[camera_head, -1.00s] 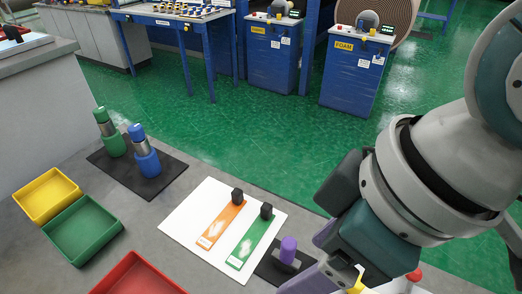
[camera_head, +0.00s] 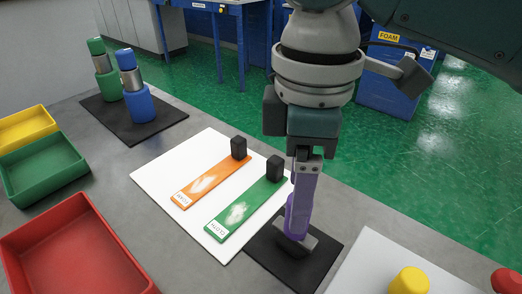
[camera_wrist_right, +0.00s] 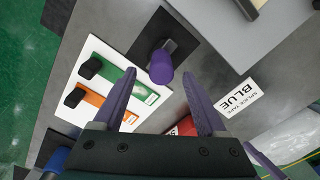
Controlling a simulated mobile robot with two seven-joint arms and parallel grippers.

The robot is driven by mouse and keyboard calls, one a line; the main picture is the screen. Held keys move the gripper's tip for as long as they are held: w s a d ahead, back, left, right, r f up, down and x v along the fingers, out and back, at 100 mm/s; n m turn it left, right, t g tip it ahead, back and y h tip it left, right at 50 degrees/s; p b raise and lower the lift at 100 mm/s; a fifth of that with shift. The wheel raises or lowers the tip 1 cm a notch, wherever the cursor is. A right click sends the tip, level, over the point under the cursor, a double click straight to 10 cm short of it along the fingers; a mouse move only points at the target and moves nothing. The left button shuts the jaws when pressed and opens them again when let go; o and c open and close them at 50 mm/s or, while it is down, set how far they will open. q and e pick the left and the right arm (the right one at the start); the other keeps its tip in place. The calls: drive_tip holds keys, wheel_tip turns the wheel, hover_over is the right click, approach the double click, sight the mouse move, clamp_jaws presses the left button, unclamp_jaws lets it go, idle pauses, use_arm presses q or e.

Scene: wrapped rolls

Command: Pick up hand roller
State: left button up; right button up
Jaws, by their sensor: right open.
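The hand roller, with a purple upright handle and a grey bar-like base (camera_head: 310,243), stands on a small black mat (camera_head: 265,248). In the right wrist view its purple handle (camera_wrist_right: 161,68) shows end-on between the fingertips. My right gripper (camera_head: 298,225) points down over it with purple fingers, which hide much of the handle in the head view. It also shows in the wrist view (camera_wrist_right: 160,77), with its fingers apart on either side of the handle. I cannot tell whether they touch it.
A white board (camera_head: 155,170) with orange (camera_head: 210,182) and green (camera_head: 245,208) strips lies left of the roller. Red (camera_head: 65,250), green (camera_head: 40,168) and yellow trays stand at left. Green and blue bottle-like items stand behind. A yellow knob (camera_head: 409,281) is at front right.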

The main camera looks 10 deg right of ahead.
sight(299, 246)
wheel_tip(299, 246, down, 6)
drive_tip(key=shift+s+d+r+b, duration=0.15)
drive_tip(key=shift+b, duration=0.15)
clamp_jaws()
idle(0.5)
